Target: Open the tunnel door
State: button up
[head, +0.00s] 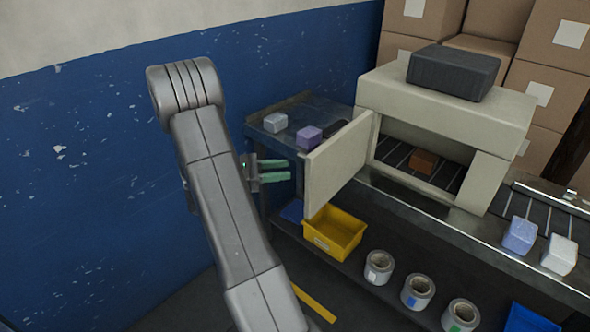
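The tunnel (455,117) is a beige box over the conveyor. Its door (338,164) is a beige panel hinged at the tunnel's left front edge. The door stands swung wide open, out toward the lower left, and the tunnel mouth is uncovered. A brown block (424,161) sits inside on the dark rollers. My gripper (274,171) has two green fingers, parallel and apart with nothing between them. It is left of the door, pointing right, and appears apart from it. My arm hides part of the gripper's base.
A purple block (309,137) and a grey-white block (275,122) lie on the table behind the door. A yellow bin (334,233) and several rolls (417,291) stand on the lower shelf. A blue block (519,235) and a white block (559,255) are on the right conveyor. A dark case (453,71) rests on the tunnel.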

aim_at(297, 169)
jog(key=a, duration=0.8)
jog(key=shift+s+a, duration=0.15)
jog(key=shift+s, duration=0.3)
jog(key=d, duration=0.4)
jog(key=w+d, duration=0.1)
jog(key=d, duration=0.8)
jog(key=shift+w+d+p, duration=0.2)
jog(key=shift+d+p, duration=0.1)
jog(key=shift+a+f, duration=0.1)
